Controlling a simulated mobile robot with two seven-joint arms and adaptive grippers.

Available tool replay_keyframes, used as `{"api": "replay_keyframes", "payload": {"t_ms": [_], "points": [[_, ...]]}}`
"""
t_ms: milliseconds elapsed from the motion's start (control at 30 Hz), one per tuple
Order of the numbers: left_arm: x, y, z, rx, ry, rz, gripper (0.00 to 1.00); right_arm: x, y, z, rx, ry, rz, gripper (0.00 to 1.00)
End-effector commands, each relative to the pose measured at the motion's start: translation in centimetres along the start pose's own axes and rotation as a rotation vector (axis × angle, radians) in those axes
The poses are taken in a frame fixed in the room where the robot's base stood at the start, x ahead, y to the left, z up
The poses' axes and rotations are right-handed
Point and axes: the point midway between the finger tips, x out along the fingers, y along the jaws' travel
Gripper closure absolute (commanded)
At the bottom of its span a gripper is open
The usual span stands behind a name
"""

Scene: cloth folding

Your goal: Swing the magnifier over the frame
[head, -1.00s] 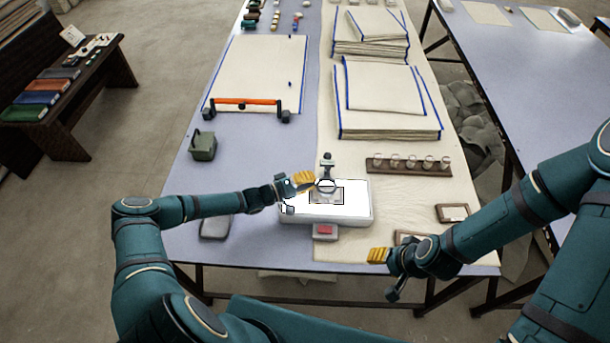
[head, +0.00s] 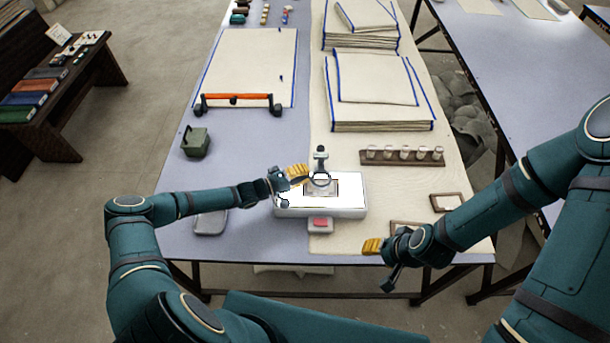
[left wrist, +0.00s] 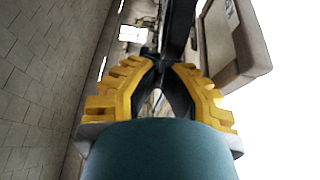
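The magnifier (head: 321,179) is a dark ring on a small post with a dark handle. Its ring overlaps the upper part of the small dark-edged frame (head: 321,190) on the white light box (head: 350,208). My left gripper (head: 301,176), with yellow fingers, is at the left of the ring, at the handle. In the left wrist view its fingertips (left wrist: 165,66) come together at a dark bar, which appears to be the handle. The contact is partly hidden. My right gripper (head: 372,246) is at the table's front edge, away from the magnifier; its finger opening is unclear.
A red pad (head: 320,222) sits in front of the light box. A wooden rack of small jars (head: 402,155) stands to the right, with a small framed piece (head: 447,202) below it. A green box (head: 196,141) is at the left. Folded cloth stacks (head: 380,105) lie behind.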

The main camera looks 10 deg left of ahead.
Motion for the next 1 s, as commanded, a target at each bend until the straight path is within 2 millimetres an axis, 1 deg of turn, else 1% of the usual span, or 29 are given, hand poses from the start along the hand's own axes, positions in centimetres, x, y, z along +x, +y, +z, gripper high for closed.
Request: {"api": "replay_keyframes", "payload": {"t_ms": [33,133,200,300,500,700,1000], "points": [[-0.4,-0.4,-0.8,0.004,0.003,-0.003,1.00,0.8,0.3,0.1,0.000,0.000,0.001,0.53],[-1.1,-0.6,-2.4,0.007,0.003,-0.005,1.00,2.0,0.7,0.2,-0.001,0.000,0.003,0.53],[-2.1,-0.2,-0.7,-0.006,0.003,-0.002,1.00,1.4,0.4,0.2,0.000,-0.001,0.003,0.53],[-3.3,-0.1,1.1,-0.003,0.005,-0.002,1.00,1.0,0.3,0.1,-0.001,0.001,0.002,0.53],[-5.3,0.0,4.2,0.000,0.005,-0.002,1.00,0.8,0.3,0.1,0.000,0.000,0.002,0.53],[-6.3,-0.1,5.8,0.002,0.005,-0.003,1.00,0.7,0.2,0.1,0.000,-0.001,0.001,0.53],[-6.5,-0.1,6.2,0.003,0.005,-0.004,1.00,0.7,0.2,0.1,0.000,-0.001,0.001,0.53]]}}
